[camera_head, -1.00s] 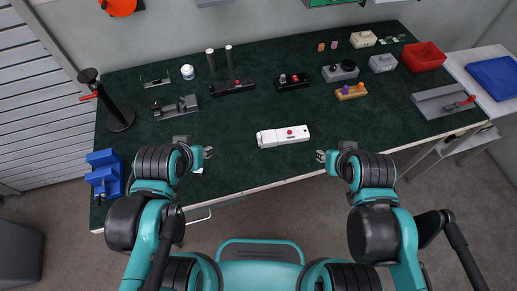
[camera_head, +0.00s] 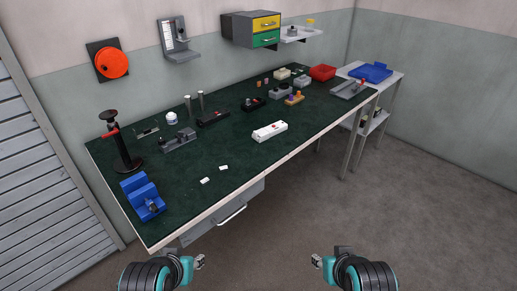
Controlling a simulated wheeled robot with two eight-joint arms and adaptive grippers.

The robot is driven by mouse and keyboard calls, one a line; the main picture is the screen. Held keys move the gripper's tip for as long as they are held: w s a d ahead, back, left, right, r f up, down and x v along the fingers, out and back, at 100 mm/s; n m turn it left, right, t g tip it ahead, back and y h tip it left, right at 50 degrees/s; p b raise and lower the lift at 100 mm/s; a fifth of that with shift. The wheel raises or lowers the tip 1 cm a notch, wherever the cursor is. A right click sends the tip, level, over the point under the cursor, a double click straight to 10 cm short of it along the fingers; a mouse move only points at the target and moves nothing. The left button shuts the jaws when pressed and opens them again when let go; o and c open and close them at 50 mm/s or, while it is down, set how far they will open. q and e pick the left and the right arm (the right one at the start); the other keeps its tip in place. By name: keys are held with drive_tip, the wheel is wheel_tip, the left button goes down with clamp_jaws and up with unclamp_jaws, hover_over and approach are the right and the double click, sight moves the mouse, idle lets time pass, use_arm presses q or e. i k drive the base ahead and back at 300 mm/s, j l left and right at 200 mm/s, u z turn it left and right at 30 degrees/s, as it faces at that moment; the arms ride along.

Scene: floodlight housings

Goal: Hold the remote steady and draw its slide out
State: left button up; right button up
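The remote (camera_head: 270,131) is a long white body with a red button on top. It lies on the green bench top near the middle of the front edge. Any gap at its slide is too small to make out. My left gripper (camera_head: 199,262) and my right gripper (camera_head: 317,260) are at the bottom of the view, in front of the bench and well apart from the remote. Both look empty, but their fingers are too small to tell open from shut.
Two small white pieces (camera_head: 205,181) lie left of the remote. A blue block (camera_head: 142,196) and a black stand (camera_head: 124,148) are at the left end. Dark devices (camera_head: 213,117) line the back. A red bin (camera_head: 323,72) is far right. The bench's front strip is mostly clear.

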sight(255, 137)
drive_tip(key=u, duration=0.25)
drive_tip(key=i+l+u, duration=0.25)
drive_tip(key=u, duration=0.15)
drive_tip(key=i+l+u, duration=0.2)
drive_tip(key=l+u, duration=0.2)
drive_tip(key=l, duration=0.15)
